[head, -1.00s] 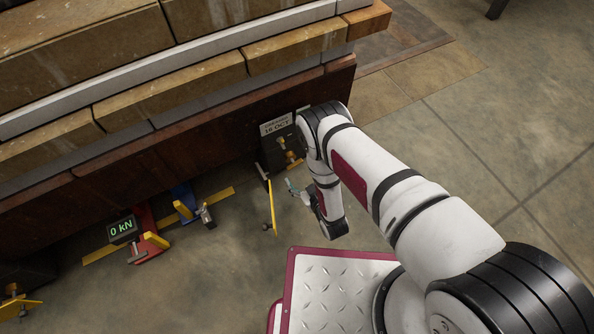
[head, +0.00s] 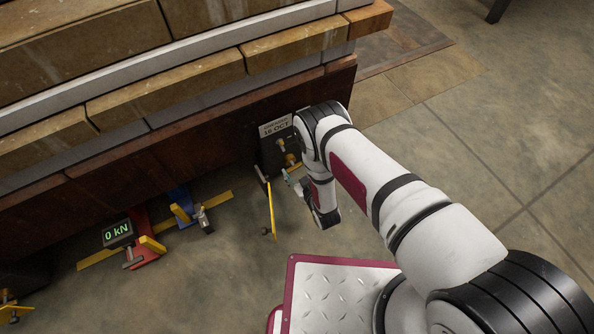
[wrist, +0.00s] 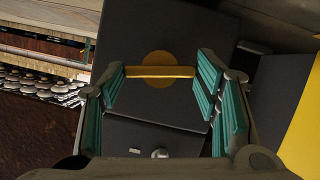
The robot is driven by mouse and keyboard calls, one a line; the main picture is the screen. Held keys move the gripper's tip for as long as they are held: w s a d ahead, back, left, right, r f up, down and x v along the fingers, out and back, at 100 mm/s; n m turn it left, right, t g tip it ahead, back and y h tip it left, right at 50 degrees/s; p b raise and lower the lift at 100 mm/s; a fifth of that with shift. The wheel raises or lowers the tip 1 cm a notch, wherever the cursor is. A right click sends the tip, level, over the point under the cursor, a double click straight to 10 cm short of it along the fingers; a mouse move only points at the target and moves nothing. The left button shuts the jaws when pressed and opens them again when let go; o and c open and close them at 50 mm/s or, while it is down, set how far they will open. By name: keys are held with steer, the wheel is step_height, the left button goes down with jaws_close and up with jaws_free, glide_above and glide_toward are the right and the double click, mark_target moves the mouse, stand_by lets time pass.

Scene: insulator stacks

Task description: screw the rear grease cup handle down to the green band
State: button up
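A brass grease cup handle (wrist: 160,71) shows in the wrist view as a crossbar in front of a round brass disc on a dark block (wrist: 225,60). In the head view, small brass parts (head: 292,160) stand on the dark block under the date sign, partly beside my arm. No green band can be made out.
A yellow bar (head: 271,210) stands just left of my gripper; a yellow surface (wrist: 305,135) fills the wrist view's right edge. A red jack with a 0 kN display (head: 118,234) and a blue jack (head: 181,202) stand farther left. The floor at right is clear.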

stand_by(0.3)
steer(key=shift+w+d+m+g+y, duration=0.15)
steer(key=shift+m+g+y, duration=0.3)
steer(key=shift+m, duration=0.55)
steer(key=shift+d+m+g+y, duration=0.1)
steer(key=shift+m+g+y, duration=0.25)
steer(key=shift+m+y, duration=0.75)
steer(key=shift+m, duration=0.3)
steer(key=o, duration=1.1)
steer(key=shift+o, duration=0.2)
steer(key=v, duration=1.2)
